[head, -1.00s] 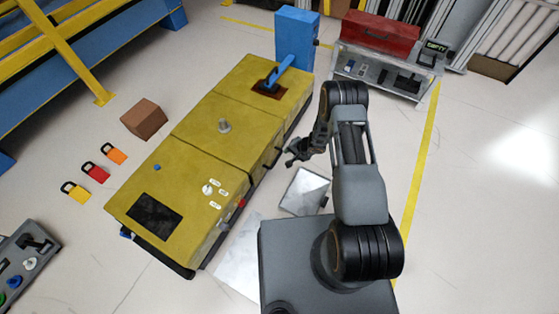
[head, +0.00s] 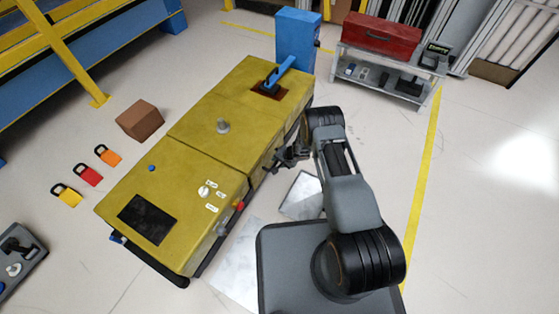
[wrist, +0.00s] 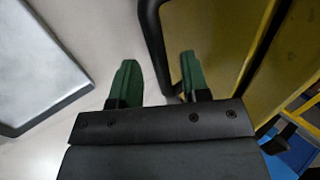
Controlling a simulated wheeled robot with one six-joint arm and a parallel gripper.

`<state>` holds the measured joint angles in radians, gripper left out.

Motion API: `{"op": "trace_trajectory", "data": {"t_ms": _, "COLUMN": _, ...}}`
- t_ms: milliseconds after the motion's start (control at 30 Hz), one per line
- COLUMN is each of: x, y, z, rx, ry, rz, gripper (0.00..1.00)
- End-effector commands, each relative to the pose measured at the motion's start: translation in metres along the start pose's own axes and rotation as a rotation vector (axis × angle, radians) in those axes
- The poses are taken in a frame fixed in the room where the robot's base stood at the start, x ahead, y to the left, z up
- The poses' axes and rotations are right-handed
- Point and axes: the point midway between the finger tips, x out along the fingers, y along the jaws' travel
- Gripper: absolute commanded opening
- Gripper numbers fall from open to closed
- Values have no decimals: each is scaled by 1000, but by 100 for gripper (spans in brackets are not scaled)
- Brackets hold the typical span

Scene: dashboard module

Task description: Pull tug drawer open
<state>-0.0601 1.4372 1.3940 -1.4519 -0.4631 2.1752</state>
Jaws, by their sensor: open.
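The yellow tug (head: 205,140) stands on the floor at the middle left of the head view, long side facing my arm. My gripper (head: 283,160) is at that side, near its middle, and partly dark against it. In the wrist view my gripper (wrist: 159,72) is open, with two green fingertips apart. A black bar (wrist: 152,42) runs along the yellow face and passes between the fingertips. I cannot tell if either finger touches it, or whether it is the drawer's handle. The drawer's outline is not clear in either view.
A pale flat panel (head: 302,194) lies on the floor beside the tug. A blue cabinet (head: 298,38) stands at the tug's far end. A grey bench with a red toolbox (head: 381,34) is at the back right. The floor on the right is clear.

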Motion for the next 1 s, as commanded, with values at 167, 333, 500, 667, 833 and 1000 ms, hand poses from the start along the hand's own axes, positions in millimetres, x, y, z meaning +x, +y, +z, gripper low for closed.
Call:
{"op": "trace_trajectory", "data": {"t_ms": 167, "x": 0, "y": 0, "z": 0, "rx": 0, "ry": -1, "rz": 0, "gripper": 41}}
{"op": "trace_trajectory", "data": {"t_ms": 333, "x": 0, "y": 0, "z": 0, "rx": 0, "ry": -1, "rz": 0, "gripper": 25}}
{"op": "trace_trajectory", "data": {"t_ms": 500, "x": 0, "y": 0, "z": 0, "rx": 0, "ry": -1, "rz": 0, "gripper": 9}}
{"op": "trace_trajectory", "data": {"t_ms": 667, "x": 0, "y": 0, "z": 0, "rx": 0, "ry": -1, "rz": 0, "gripper": 0}}
{"op": "trace_trajectory", "data": {"t_ms": 833, "x": 0, "y": 0, "z": 0, "rx": -1, "ry": -1, "rz": 0, "gripper": 0}}
{"op": "trace_trajectory", "data": {"t_ms": 1000, "x": -1, "y": 0, "z": 2, "rx": -3, "ry": -3, "rz": 0, "gripper": 0}}
